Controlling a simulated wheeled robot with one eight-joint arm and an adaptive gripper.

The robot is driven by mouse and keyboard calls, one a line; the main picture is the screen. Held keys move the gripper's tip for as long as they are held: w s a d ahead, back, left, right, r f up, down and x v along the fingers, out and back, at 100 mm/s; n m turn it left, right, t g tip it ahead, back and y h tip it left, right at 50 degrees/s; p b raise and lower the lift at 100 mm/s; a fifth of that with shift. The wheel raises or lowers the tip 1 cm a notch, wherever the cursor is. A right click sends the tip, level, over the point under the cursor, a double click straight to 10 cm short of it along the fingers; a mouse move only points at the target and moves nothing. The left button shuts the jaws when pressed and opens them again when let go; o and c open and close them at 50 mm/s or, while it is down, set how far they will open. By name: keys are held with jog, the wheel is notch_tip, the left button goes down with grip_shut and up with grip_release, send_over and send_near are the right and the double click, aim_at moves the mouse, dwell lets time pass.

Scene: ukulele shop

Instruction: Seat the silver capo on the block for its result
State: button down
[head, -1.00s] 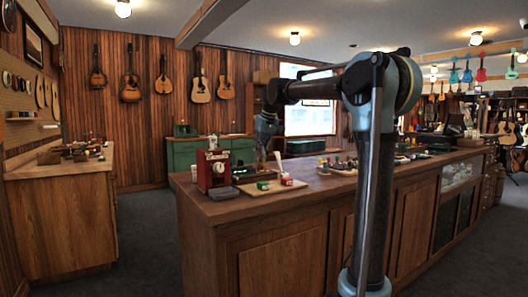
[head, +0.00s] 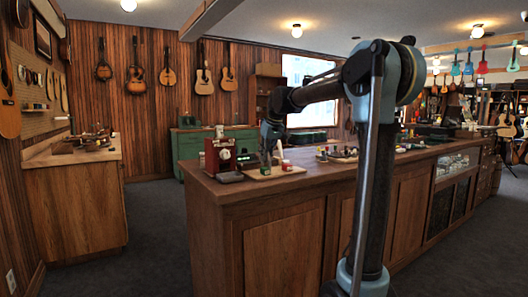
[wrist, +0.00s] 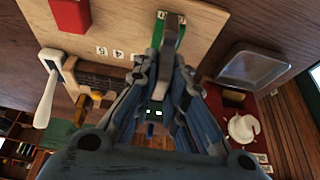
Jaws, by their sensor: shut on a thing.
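My gripper (wrist: 168,50) points down at the pale wooden board on the counter, and its fingers are shut on a small grey piece (wrist: 173,22) that looks like the silver capo. The fingers hide most of it. A green block (wrist: 181,40) shows right behind the fingertips, and I cannot tell whether the capo touches it. A red block (wrist: 70,14) stands on the board (wrist: 215,22) to the left; it also shows in the head view (head: 287,165). Small white number labels (wrist: 118,54) lie along the board's edge.
A red device (head: 220,155) with a white dial (wrist: 243,127) stands left of the board. A shallow metal tray (wrist: 255,66) lies between them. A white-handled lever (wrist: 46,95) is on the wrist view's left. More small items (head: 338,152) lie farther right along the counter.

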jog(key=shift+a+f, duration=0.1)
jog(key=shift+f, duration=0.75)
jog(key=shift+f, duration=0.55)
dwell(0.9)
jog(key=c, duration=1.9)
grip_release()
jog(key=shift+v, duration=5.5)
jog(key=shift+w, duration=0.1)
